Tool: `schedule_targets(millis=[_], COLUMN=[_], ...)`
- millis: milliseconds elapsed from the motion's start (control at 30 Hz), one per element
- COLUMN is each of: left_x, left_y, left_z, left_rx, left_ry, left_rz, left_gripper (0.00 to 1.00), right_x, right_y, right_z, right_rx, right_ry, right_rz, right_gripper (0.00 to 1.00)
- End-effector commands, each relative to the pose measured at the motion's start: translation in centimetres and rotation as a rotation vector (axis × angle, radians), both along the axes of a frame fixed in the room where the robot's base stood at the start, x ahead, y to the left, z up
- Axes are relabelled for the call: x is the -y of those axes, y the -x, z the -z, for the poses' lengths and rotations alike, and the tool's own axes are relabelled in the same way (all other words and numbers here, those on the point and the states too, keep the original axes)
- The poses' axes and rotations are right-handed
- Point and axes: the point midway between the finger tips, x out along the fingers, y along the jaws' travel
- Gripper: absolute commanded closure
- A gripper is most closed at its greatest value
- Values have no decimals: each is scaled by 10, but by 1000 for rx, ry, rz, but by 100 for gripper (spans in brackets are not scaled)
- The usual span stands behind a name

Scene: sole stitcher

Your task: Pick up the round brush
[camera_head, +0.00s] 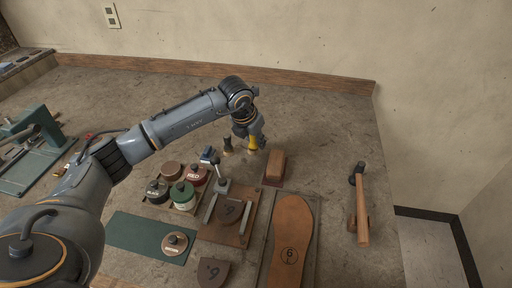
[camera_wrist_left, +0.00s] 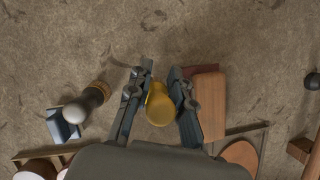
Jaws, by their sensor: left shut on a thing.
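My left gripper (camera_head: 250,147) reaches over the middle of the bench, pointing down. Its fingers are shut on a round brush with a yellow handle. The yellow handle (camera_wrist_left: 160,106) shows between the two fingers in the left wrist view, and the brush (camera_head: 253,143) also shows at the fingertips in the head view. Its lower end is mostly hidden, and I cannot tell whether it touches the bench. My right gripper is not in view.
A wooden block brush (camera_head: 274,166) stands close right of the gripper. The bench behind is clear.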

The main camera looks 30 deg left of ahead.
Motion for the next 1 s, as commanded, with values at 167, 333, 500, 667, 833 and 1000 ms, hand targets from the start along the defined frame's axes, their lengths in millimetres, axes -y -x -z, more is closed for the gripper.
schedule_targets(millis=[167,333,500,667,833,1000], left_x=[2,7,12,16,17,18], left_y=[25,63,102,126,138,139], left_z=[-36,-69,-87,-99,-104,-106], left_rx=[7,5,5,3,1,0], left_ry=[-2,-4,-4,-2,-1,-1], left_rz=[3,5,3,1,0,0], left_gripper=[100,100,100,100,100,100], right_x=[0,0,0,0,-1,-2], right_y=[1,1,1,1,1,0], right_z=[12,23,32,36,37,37], right_rx=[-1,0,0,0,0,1], right_ry=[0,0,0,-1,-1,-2], right_rz=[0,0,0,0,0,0], right_gripper=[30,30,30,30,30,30])
